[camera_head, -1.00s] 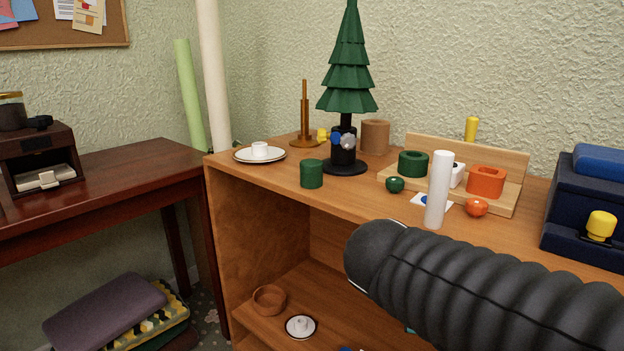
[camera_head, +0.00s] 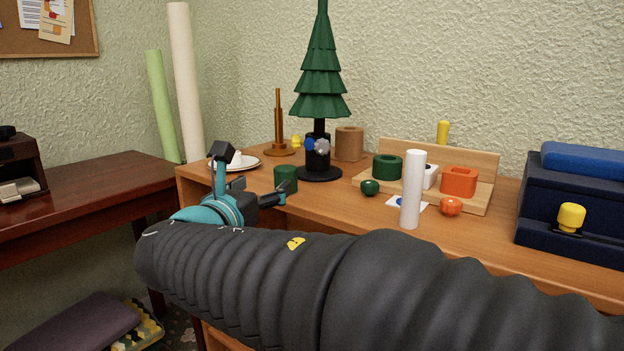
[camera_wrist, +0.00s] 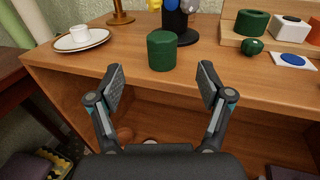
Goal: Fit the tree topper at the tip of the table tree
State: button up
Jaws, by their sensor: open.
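The green table tree (camera_head: 320,85) stands upright on a black stand (camera_head: 319,174) on the wooden shelf top; its tip is cut off by the top edge of the head view. Small yellow (camera_head: 296,141), blue (camera_head: 309,144) and silver (camera_head: 322,146) pieces show at the stand; I cannot tell whether one is the topper. My gripper (camera_head: 252,174) is open and empty at the shelf's front edge. In the wrist view my gripper (camera_wrist: 161,80) has its fingers apart, with a dark green cylinder (camera_wrist: 162,51) just beyond them. The stand (camera_wrist: 176,22) is behind that cylinder.
A white cup on a saucer (camera_wrist: 82,40) is at left, and a brown peg stand (camera_head: 278,130) is behind. At right are a white cylinder (camera_head: 412,190), a wooden rack (camera_head: 480,158) with blocks, small balls and a navy box (camera_head: 570,205).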

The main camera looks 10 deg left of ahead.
aim_at(281, 176)
jog(key=w, duration=0.5)
jog(key=shift+w+d, duration=0.2)
jog(key=shift+d, duration=0.05)
jog(key=shift+w+d+f, duration=0.15)
jog(key=shift+w+d, duration=0.05)
jog(key=shift+w, duration=1.15)
jog(key=shift+w+d+f, duration=0.15)
jog(key=shift+w, duration=1.15)
jog(key=c, duration=1.2)
